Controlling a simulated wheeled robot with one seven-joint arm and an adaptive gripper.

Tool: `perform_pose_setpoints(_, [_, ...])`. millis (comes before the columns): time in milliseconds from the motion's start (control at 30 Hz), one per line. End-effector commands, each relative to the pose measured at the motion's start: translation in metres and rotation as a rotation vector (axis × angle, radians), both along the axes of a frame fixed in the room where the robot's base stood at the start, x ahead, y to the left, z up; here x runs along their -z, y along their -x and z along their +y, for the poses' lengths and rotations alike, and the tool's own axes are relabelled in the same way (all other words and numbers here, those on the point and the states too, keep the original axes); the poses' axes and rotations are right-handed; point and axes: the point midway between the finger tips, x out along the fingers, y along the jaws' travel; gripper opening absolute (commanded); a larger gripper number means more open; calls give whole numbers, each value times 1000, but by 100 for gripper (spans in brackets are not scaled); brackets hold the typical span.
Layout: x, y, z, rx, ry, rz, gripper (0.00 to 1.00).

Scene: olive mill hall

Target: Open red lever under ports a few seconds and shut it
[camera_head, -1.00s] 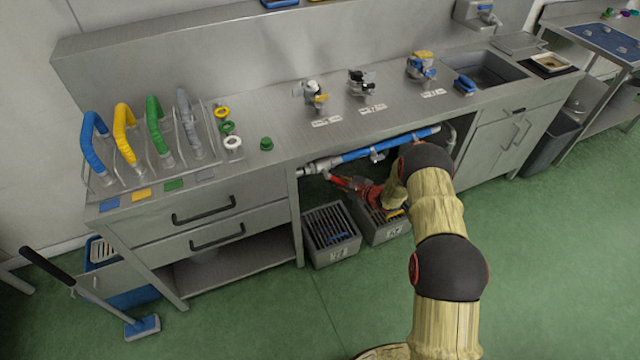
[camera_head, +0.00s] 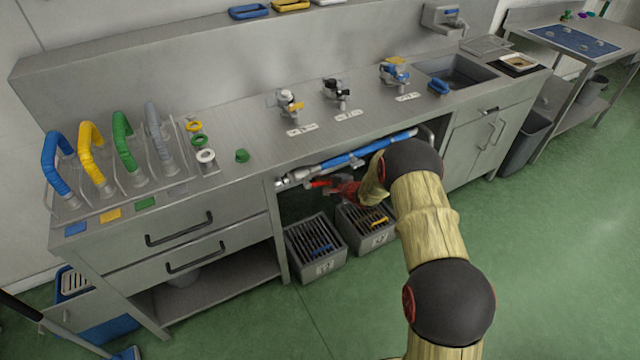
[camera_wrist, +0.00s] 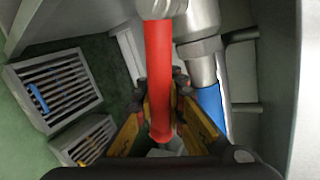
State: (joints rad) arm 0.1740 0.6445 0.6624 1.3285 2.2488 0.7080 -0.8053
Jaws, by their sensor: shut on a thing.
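The red lever (camera_head: 320,184) sits under the counter, just below the blue pipe (camera_head: 362,151). In the wrist view the red lever (camera_wrist: 159,75) is a long bar running down the middle of the picture. My gripper (camera_wrist: 162,105) has its yellow fingers with dark pads on both sides of the lever, shut on it near its end. A metal valve fitting (camera_wrist: 200,62) and the blue pipe (camera_wrist: 210,103) lie just to the right of the lever. In the head view my arm reaches under the counter, and the fingertips are hard to make out.
Two grey slatted bins (camera_head: 315,262) (camera_head: 348,238) stand on the floor below the lever. Three taps (camera_head: 288,103) stand on the steel counter (camera_head: 240,115) above. Coloured hoses (camera_head: 90,150) stand at left. The green floor (camera_head: 540,250) at right is clear.

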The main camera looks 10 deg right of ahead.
Motion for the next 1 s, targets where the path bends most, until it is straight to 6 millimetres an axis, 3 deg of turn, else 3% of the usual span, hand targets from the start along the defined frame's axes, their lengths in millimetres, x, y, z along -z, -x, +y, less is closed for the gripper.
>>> perform_pose_setpoints(300, [6, 4, 2, -5, 2, 9, 0])
perform_pose_setpoints(333, [6, 4, 2, -5, 2, 9, 10])
perform_pose_setpoints(633, [3, 2, 1, -2, 1, 5, 27])
perform_pose_setpoints(1000, [-1, 3, -1, 0, 0, 1, 27])
